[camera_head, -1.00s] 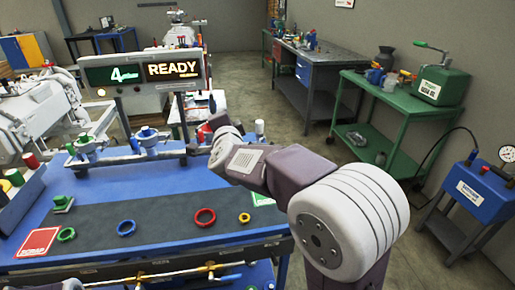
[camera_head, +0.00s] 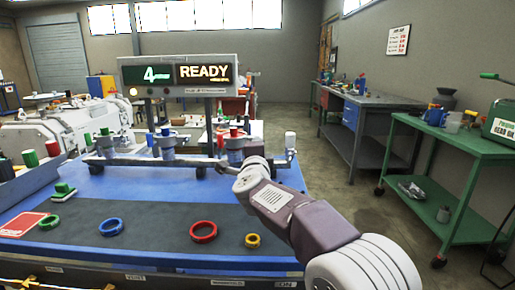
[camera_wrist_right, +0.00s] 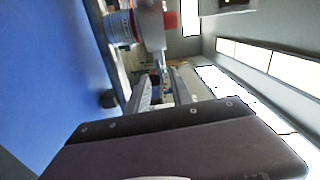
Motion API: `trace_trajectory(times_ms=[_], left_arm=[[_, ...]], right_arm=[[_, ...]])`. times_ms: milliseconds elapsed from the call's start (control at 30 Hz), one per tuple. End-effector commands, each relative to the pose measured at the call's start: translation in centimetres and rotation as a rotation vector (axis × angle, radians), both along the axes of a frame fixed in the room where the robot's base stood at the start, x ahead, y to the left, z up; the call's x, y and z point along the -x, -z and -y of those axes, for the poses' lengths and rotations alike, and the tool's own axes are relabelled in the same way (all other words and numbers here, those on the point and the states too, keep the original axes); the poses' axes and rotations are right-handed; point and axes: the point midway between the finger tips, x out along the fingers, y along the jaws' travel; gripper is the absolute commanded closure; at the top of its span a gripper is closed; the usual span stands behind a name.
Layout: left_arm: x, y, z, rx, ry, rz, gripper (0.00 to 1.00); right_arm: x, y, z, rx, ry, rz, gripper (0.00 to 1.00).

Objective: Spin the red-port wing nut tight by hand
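The red-port fitting stands at the right of the manifold on the bench, with a red cap (camera_head: 234,132) over a blue and grey body. My right arm reaches in from the lower right, and its gripper (camera_head: 223,167) is just below and in front of this fitting. In the right wrist view, the red top (camera_wrist_right: 171,20) and grey body are just beyond the fingers (camera_wrist_right: 161,80). The fingers stand apart with a gap between them. Whether a wing nut lies at the fingertips is too small to tell. My left gripper is out of view.
Green, blue, red (camera_head: 204,231) and yellow (camera_head: 252,240) rings lie on the dark strip at the bench front. Green (camera_head: 104,140) and blue (camera_head: 166,131) ports stand left along the manifold. A display (camera_head: 180,75) reading READY hangs above. A green cart (camera_head: 450,140) stands right.

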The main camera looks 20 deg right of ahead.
Motion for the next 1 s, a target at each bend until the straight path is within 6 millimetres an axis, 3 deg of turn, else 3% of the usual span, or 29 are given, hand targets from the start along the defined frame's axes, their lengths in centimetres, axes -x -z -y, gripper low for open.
trace_trajectory(times_ms=[200,500,600,633,1000], left_arm=[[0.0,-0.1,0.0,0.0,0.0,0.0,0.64],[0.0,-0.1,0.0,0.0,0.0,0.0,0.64],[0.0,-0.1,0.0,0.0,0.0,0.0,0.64],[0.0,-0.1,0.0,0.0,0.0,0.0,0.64],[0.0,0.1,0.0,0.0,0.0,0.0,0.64]], right_arm=[[-3.1,0.0,0.9,0.0,0.0,0.0,0.73],[-3.5,0.0,1.0,0.002,-0.001,0.0,0.73],[-3.5,0.0,1.0,0.001,-0.001,0.001,0.98],[-3.5,0.0,1.0,0.001,-0.001,0.001,1.0],[-3.5,0.1,1.0,-0.039,-0.001,0.011,1.0]])
